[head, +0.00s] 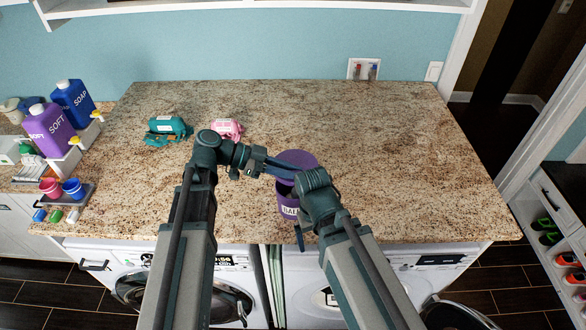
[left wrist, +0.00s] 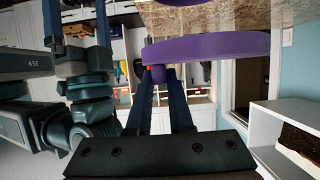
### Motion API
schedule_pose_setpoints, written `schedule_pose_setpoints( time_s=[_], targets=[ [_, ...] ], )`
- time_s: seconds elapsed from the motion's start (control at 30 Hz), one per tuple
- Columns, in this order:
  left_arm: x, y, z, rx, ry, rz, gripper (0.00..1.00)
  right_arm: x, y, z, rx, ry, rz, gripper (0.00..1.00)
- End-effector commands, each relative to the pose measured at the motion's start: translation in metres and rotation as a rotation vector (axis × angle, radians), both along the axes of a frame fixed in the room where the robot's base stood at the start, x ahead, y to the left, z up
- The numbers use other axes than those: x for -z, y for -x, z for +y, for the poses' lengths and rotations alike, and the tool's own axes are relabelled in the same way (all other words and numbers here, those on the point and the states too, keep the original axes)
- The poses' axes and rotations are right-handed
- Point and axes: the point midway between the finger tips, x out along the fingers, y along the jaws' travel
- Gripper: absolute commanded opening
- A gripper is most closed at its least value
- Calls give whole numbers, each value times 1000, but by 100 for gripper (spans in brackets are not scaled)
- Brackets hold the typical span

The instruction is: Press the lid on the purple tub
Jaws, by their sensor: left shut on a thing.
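The purple tub (head: 289,206) stands near the counter's front edge, its label facing front and its upper part partly hidden by my arms. The round purple lid (head: 298,159) shows just behind and above the tub's mouth; it looks apart from the tub. My left gripper (head: 276,165) is shut on the lid's knob. In the left wrist view the gripper's fingers (left wrist: 156,72) hold the knob, with the lid (left wrist: 205,49) level. My right gripper (left wrist: 76,18) points down with its fingers spread and nothing visible between them; in the head view its arm hides part of the tub.
A teal packet (head: 166,130) and a pink packet (head: 227,128) lie at the counter's back left. Purple (head: 48,131) and blue (head: 73,101) bottles stand at far left, with small cups (head: 72,187) on a tray. The granite counter (head: 400,160) is clear on the right.

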Motion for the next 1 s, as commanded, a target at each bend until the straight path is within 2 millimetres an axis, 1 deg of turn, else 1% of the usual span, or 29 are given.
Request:
schedule_pose_setpoints(
  time_s=[0.27, 0.47, 0.8, 1.0],
  targets=[
    [9, 0, 0, 0, 0, 0, 0, 9, 0, 0, -1, 0, 0, 96],
    [23, 0, 0, 0, 0, 0, 0, 23, 0, 0, -2, 0, -1, 96],
    [54, 0, 0, 0, 0, 0, 0, 54, -1, 0, 0, -1, -2, 96],
    [61, 0, 0, 0, 0, 0, 0, 61, -1, 0, 1, -1, -3, 96]
  ],
)
